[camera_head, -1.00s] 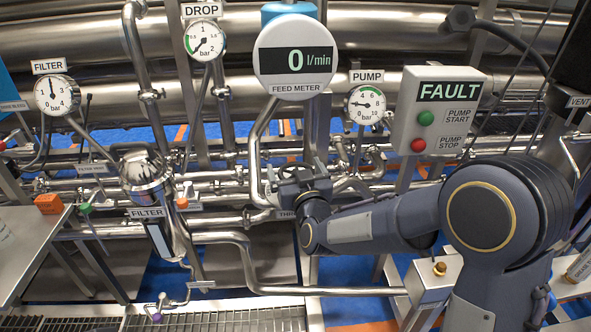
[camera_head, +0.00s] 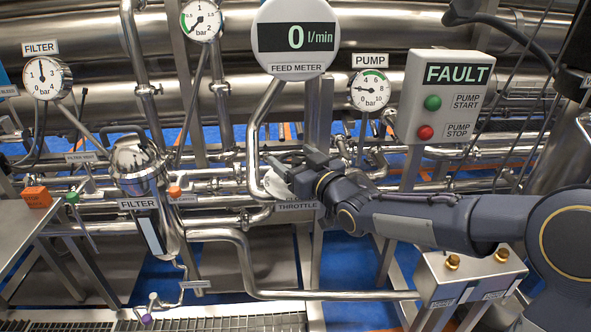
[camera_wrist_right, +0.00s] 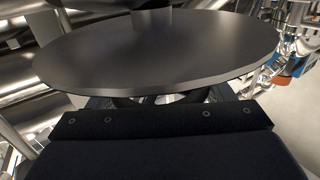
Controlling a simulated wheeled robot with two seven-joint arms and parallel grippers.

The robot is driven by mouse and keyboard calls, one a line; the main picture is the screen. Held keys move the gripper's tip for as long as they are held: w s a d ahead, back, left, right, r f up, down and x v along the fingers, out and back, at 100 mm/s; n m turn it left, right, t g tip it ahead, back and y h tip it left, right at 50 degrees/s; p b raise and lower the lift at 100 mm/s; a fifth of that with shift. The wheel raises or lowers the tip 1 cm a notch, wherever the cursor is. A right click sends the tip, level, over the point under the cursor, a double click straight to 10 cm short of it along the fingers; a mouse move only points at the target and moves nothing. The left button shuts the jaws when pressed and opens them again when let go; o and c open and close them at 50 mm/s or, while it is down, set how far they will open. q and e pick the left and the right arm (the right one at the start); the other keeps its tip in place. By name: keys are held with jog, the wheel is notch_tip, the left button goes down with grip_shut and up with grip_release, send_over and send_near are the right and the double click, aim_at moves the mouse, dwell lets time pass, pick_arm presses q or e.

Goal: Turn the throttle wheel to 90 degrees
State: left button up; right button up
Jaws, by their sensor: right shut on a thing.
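The throttle wheel sits above the THROTTLE label (camera_head: 297,206) in the head view, mostly hidden by my right gripper (camera_head: 285,163). A pale round face (camera_head: 276,183) shows beside and below the jaws there. In the right wrist view a broad, smooth dark grey disc (camera_wrist_right: 160,50) fills the upper half. The black gripper body (camera_wrist_right: 160,130) lies across the bottom, and dark curved parts show under the disc edge. My right gripper is shut on the throttle wheel; its fingertips are mostly hidden. I cannot read the wheel's angle. My left gripper is not in view.
The feed meter (camera_head: 296,38) above reads 0 l/min. The control box (camera_head: 448,96) at right shows FAULT, with green and red buttons. The pump gauge (camera_head: 369,90), filter housing (camera_head: 137,168) and many steel pipes surround the wheel closely. A valve box (camera_head: 465,275) stands lower right.

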jog(key=shift+n+g+y, duration=0.4)
jog(key=shift+y, duration=0.1)
jog(key=o, duration=1)
jog(key=p+v, duration=0.1)
jog(key=v, duration=0.6)
jog(key=shift+s+d, duration=0.15)
jog(key=shift+s, duration=0.2)
